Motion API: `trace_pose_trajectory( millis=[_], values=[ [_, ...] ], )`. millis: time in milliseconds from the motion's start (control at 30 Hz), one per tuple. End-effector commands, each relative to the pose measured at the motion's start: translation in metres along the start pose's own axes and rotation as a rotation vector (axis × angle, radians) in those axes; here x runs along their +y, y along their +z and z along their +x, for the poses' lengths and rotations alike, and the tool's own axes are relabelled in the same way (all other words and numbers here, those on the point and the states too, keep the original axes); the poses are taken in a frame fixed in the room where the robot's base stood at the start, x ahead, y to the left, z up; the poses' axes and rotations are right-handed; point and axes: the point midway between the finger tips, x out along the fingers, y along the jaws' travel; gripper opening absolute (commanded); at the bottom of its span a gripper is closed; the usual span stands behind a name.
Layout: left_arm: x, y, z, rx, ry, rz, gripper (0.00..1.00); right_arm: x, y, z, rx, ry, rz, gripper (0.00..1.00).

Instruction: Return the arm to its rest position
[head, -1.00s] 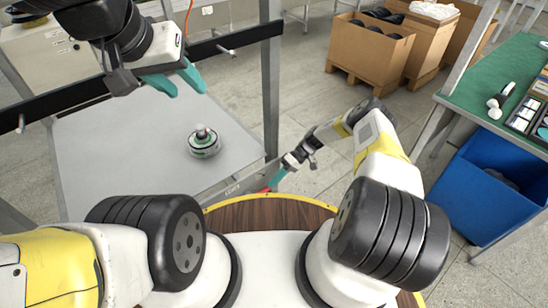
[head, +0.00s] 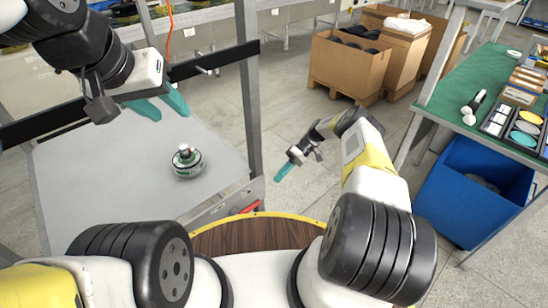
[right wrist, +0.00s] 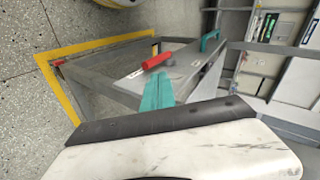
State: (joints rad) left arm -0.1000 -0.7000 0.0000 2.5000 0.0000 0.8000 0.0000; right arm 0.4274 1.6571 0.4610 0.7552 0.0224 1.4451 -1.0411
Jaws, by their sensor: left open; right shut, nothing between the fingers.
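My left gripper (head: 162,107) is in the upper left of the head view. Its two teal fingers are apart and empty, above the grey table and up and left of the hub motor. My right gripper (head: 283,172) is near the middle of the head view, with its teal fingers together and nothing between them. It hangs over the floor, right of the table edge. Its shut teal fingers also show in the right wrist view (right wrist: 157,92). The round hub motor (head: 187,161), silver and green with a dark top, stands on the grey table (head: 110,185).
A metal post (head: 249,90) rises at the table's right corner. Cardboard boxes (head: 347,65) stand on the floor behind. A blue bin (head: 470,195) sits under the green workbench (head: 455,85) at right. A red handle (right wrist: 165,60) shows in the right wrist view. Open floor lies between.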

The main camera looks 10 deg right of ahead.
Motion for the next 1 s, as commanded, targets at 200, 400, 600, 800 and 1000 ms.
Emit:
trace_pose_trajectory(
  millis=[200,400,600,800,1000],
  values=[
    [0.0,0.0,0.0,0.0,0.0,0.0,0.41,0.0,0.0,0.0,0.0,0.0,0.0,0.0],
    [0.0,0.0,0.0,0.0,0.0,0.0,0.41,-0.013,-0.011,-0.019,-0.018,0.037,-0.001,0.0],
    [0.0,0.0,0.0,0.0,0.0,0.0,0.41,-0.073,-0.046,-0.082,-0.079,0.183,0.013,0.0],
    [0.0,0.0,0.0,0.0,0.0,0.0,0.41,-0.152,-0.067,-0.141,-0.113,0.362,0.054,0.0],
    [0.0,0.0,0.0,0.0,0.0,0.0,0.41,-0.237,-0.069,-0.187,-0.097,0.542,0.104,0.0]
  ],
)
